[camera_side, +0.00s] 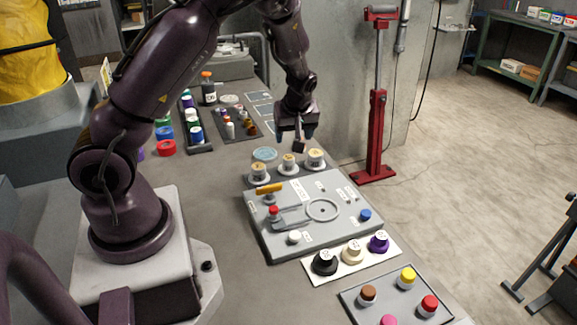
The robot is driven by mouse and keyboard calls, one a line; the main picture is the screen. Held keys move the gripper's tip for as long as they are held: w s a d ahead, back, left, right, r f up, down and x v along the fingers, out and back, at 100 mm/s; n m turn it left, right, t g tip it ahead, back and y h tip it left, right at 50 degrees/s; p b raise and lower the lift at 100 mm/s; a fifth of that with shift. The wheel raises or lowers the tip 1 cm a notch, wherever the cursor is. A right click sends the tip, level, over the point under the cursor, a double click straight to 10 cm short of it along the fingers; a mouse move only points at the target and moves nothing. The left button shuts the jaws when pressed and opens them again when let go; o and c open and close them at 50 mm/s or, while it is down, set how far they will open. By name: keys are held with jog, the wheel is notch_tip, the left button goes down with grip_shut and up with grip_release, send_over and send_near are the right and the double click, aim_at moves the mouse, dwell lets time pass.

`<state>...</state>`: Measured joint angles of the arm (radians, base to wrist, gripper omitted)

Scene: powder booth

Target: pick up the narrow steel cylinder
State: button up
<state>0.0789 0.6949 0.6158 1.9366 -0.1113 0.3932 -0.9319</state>
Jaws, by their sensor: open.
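My gripper (299,143) hangs open and empty above the bench, behind the grey board and above the row of white-based round pots. Several small pieces stand on a dark mat (225,112) to the left of my gripper. One of them is a small pale upright cylinder (230,130) that may be the narrow steel cylinder; it is too small to be sure. My gripper is apart from it, to its right.
The grey board (340,222) carries a ring, a yellow-handled part and coloured knobs. Round pots (289,165) stand behind it. Pots with black, cream and purple tops (352,251) and a tray (357,306) are in front. A red stand (376,130) rises behind the bench.

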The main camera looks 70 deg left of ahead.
aim_at(289, 158)
jog(key=x, duration=1.2)
jog(key=shift+f, duration=0.15)
jog(key=shift+c, duration=0.3)
jog(key=c, duration=1)
